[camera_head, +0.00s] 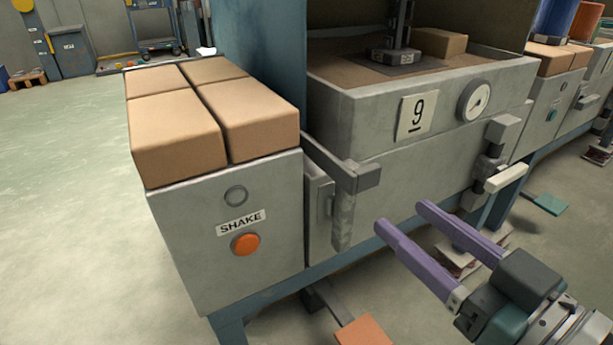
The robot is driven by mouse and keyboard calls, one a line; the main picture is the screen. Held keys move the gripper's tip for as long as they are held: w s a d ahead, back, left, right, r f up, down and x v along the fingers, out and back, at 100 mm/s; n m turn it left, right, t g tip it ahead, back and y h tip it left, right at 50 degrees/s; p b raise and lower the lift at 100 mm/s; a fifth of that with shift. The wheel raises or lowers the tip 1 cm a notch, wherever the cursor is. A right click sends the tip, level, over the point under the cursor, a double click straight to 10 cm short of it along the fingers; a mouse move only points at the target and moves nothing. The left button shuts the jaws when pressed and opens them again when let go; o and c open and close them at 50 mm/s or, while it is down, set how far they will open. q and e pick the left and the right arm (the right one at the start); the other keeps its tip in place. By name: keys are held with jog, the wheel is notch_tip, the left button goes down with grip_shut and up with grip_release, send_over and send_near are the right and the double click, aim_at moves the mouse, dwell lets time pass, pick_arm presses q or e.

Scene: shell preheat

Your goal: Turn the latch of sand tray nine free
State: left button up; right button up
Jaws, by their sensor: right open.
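Sand tray nine (360,125) is a grey metal box with a "9" plate (417,114) and a round gauge (474,100) on its front. A dark block-and-hinge latch (489,158) with a pale handle (506,178) sits at the front's right end. At its left end, a dark bar (343,165) ends in a block with a grey strip (343,220) hanging down. My right gripper (402,216) is open and empty, its two purple fingers apart in front of the lower front, between these two fittings. It appears to touch neither. My left gripper is out of view.
A grey cabinet (225,275) with a SHAKE label and orange button (246,244) stands left, topped by tan blocks (175,140). Inside the tray are sand and a dark clamped piece (392,55). An orange pedal (365,331) lies below. Open floor (70,200) is left.

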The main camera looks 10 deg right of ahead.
aim_at(342, 208)
pick_arm(q)
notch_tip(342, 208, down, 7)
jog(key=b, duration=0.5)
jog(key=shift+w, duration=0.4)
pick_arm(e)
jog(key=f+x, duration=0.2)
jog(key=x, duration=0.8)
jog(key=shift+a+f, duration=0.15)
jog(key=shift+a, duration=0.05)
jog(key=c, duration=0.4)
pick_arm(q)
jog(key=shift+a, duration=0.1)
pick_arm(e)
grip_shut()
